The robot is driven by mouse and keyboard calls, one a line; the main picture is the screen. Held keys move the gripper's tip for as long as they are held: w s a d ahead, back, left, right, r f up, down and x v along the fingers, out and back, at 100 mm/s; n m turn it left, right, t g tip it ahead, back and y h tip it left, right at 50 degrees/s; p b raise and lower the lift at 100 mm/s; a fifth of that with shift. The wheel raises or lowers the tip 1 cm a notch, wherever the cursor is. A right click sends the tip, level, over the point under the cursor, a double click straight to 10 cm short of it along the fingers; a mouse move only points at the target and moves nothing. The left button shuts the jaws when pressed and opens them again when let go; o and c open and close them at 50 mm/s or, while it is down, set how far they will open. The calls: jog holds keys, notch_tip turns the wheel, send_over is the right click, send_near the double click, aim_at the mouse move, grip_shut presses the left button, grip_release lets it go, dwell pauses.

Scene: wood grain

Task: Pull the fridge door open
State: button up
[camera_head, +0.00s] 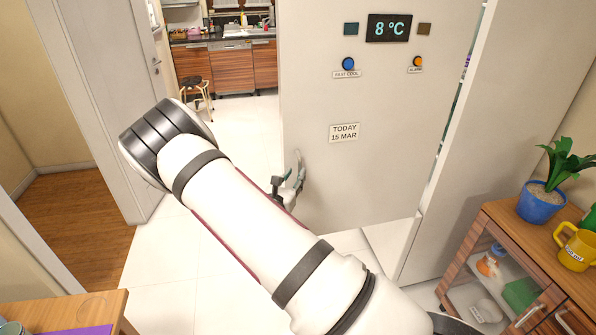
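The fridge door (390,180) is a large pale panel facing me. It carries an 8°C display (389,28), a blue FAST COOL button (349,63), an orange ALARM button (417,61) and a date label (344,132). A narrow gap with small coloured items inside shows along its right edge, beside the pale fridge side, so the door stands ajar. My gripper (291,184) is at the door's lower left edge, mostly hidden behind my arm. A handle cannot be made out clearly, nor whether the fingers grip anything.
A wooden cabinet (500,215) with a potted plant (545,200) and yellow mug (577,247) stands at right. A wooden table corner (105,305) is at lower left. Pale floor (170,265) is clear left of the door. A stool (196,88) stands near the far kitchen counter.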

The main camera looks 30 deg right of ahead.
jog(key=v, duration=0.7)
jog(key=shift+a, duration=0.25)
jog(key=shift+s, duration=0.15)
jog(key=s+d+r+m+g+y, duration=0.35)
jog(key=s+r+m+g, duration=0.85)
jog(key=s+r+m, duration=0.4)
jog(key=s+a+r+m+t+y, duration=0.3)
jog(key=s+a+r+m+y, duration=0.1)
jog(key=s+a+m+y, duration=0.1)
jog(key=s+a+r+m+t+y+b, duration=0.1)
jog(key=s+a+r+m+t+y, duration=0.2)
jog(key=s+a, duration=0.5)
notch_tip(320, 180, up, 3)
jog(key=shift+a+f+m+y, duration=0.2)
jog(key=shift+a+m+y, duration=0.6)
jog(key=shift+y, duration=0.45)
jog(key=shift+d, duration=0.1)
